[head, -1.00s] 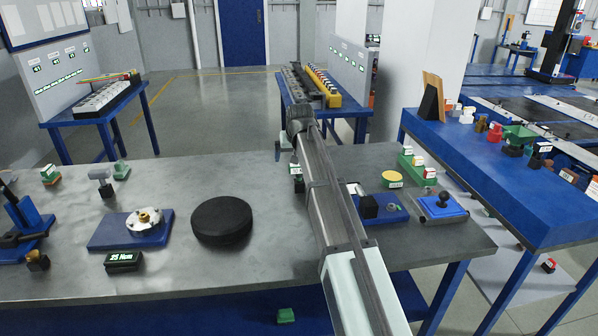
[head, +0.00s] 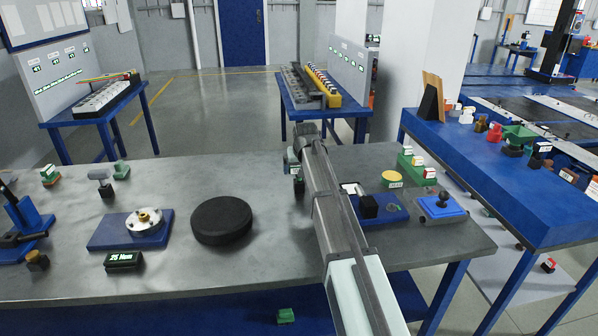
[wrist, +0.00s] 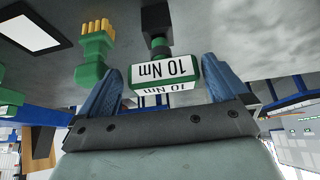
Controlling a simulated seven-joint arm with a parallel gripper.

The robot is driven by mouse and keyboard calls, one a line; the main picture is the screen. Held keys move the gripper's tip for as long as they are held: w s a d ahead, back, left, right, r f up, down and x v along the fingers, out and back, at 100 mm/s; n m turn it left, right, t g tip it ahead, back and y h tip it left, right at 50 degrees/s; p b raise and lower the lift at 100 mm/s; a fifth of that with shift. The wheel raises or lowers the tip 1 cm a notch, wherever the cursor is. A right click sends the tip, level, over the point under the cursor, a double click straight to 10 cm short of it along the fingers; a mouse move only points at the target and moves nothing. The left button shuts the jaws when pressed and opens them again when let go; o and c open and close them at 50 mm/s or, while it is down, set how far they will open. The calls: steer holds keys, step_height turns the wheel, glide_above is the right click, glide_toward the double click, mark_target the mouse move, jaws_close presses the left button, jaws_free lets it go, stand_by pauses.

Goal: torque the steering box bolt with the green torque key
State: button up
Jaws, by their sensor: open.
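A green block labelled 10 Nm (wrist: 165,72) with a dark stem shows in the wrist view, between the blue fingers of my gripper (wrist: 162,78). The fingers stand apart on either side of it; I cannot tell whether they touch it. In the head view my gripper (head: 291,160) is low over the back of the grey bench, partly hidden by my arm. A silver round housing with a brass bolt-like centre (head: 148,215) sits on a blue plate (head: 105,237) at the left; it looks like the steering box.
A 25 Nm display (head: 123,260) and a black round pad (head: 222,220) are on the grey bench (head: 200,282). A blue tray (head: 388,208) and a yellow-topped green piece (head: 392,179) lie right of my arm.

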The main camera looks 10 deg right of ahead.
steer(key=x, duration=0.5)
steer(key=shift+a, duration=0.15)
steer(key=c, duration=1)
steer(key=shift+o, duration=0.2)
step_height(320, 180, up, 10)
